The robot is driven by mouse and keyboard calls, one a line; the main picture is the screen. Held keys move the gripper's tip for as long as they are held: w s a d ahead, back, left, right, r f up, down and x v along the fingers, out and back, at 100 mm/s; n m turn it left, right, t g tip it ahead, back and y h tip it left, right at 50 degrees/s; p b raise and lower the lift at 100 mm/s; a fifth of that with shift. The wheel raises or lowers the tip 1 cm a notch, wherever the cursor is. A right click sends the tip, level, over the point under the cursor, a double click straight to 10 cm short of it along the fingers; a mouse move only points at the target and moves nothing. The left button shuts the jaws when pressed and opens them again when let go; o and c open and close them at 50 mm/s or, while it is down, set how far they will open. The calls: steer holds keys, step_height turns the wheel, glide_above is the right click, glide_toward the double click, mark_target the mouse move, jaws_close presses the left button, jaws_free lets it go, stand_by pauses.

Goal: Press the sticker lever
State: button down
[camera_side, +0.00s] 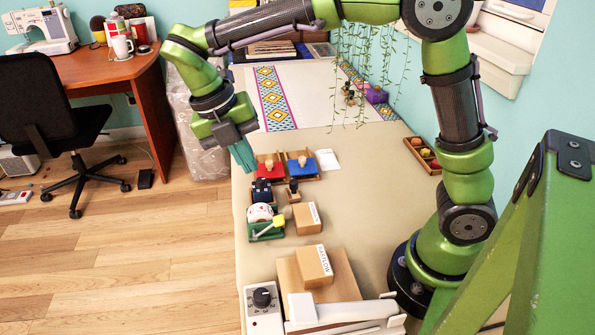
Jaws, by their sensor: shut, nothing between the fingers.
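My gripper (245,160) has teal fingers that point down and slightly right. It is shut and empty, above the left edge of the work table, apart from everything below it. A small green-based device (267,235) with a white round part and a yellow-tipped handle (279,220) stands on the table below and right of my gripper. A white device with a black dial (262,298) and a long white arm (345,312) lies at the front. I cannot tell for sure which of these parts is the sticker lever.
Red (270,169) and blue (302,167) stamp-like items in trays, a dark blue item (262,192) and a cardboard box (306,218) surround the green device. The table (375,205) is clear toward the right.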

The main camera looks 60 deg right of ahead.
mark_target(280, 218)
steer(key=x, duration=1.4)
steer(key=shift+d, duration=0.1)
